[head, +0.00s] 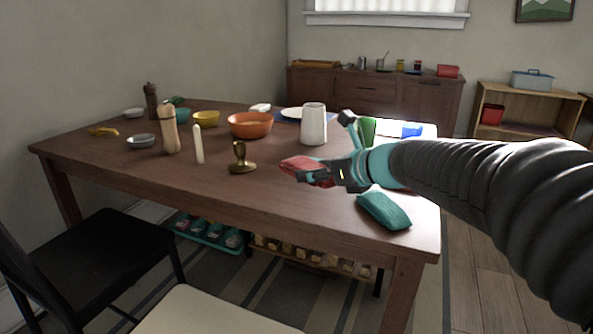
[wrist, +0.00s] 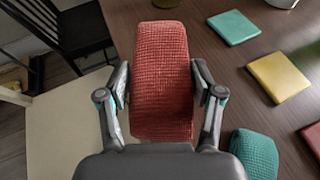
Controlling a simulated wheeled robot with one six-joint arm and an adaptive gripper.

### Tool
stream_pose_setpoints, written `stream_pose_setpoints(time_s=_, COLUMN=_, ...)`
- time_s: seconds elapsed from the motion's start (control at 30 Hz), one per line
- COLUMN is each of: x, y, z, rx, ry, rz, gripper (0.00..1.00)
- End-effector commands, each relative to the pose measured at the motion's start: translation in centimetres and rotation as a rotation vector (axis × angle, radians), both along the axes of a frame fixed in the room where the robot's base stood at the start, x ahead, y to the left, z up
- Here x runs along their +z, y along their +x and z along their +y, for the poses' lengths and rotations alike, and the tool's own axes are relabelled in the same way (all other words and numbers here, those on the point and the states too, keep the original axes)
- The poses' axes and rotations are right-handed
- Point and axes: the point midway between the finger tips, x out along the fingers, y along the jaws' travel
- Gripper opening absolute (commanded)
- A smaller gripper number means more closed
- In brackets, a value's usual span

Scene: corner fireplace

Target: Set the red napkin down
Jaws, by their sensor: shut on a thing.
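The red napkin (head: 301,163) is a folded, textured cloth. It is held in my gripper (head: 312,177), over the near part of the table (head: 200,185) in the head view. In the wrist view the red napkin (wrist: 160,75) lies lengthwise between the two fingers, which are shut on its sides. The table edge passes behind the napkin there. I cannot tell the exact gap between the napkin and the tabletop.
A teal napkin (head: 384,210) lies at the table's near right corner. A brass candlestick (head: 241,158), a white vase (head: 313,124) and an orange bowl (head: 250,125) stand nearby. Teal (wrist: 233,27) and yellow (wrist: 278,77) squares lie on the table. A black chair (head: 85,250) stands in front.

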Motion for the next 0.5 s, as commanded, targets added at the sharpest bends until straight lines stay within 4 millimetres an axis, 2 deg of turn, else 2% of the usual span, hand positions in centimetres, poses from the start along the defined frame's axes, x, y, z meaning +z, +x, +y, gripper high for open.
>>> stream_pose_setpoints(time_s=0.1, x=-1.6, y=2.3, z=1.0, rx=0.002, ry=0.000, rz=0.004, gripper=0.36)
stream_pose_setpoints(time_s=0.3, x=-3.7, y=5.5, z=2.2, rx=0.001, ry=-0.001, rz=0.002, gripper=0.36)
stream_pose_setpoints(time_s=0.5, x=-4.6, y=7.1, z=2.6, rx=-0.001, ry=0.000, rz=0.000, gripper=0.36)
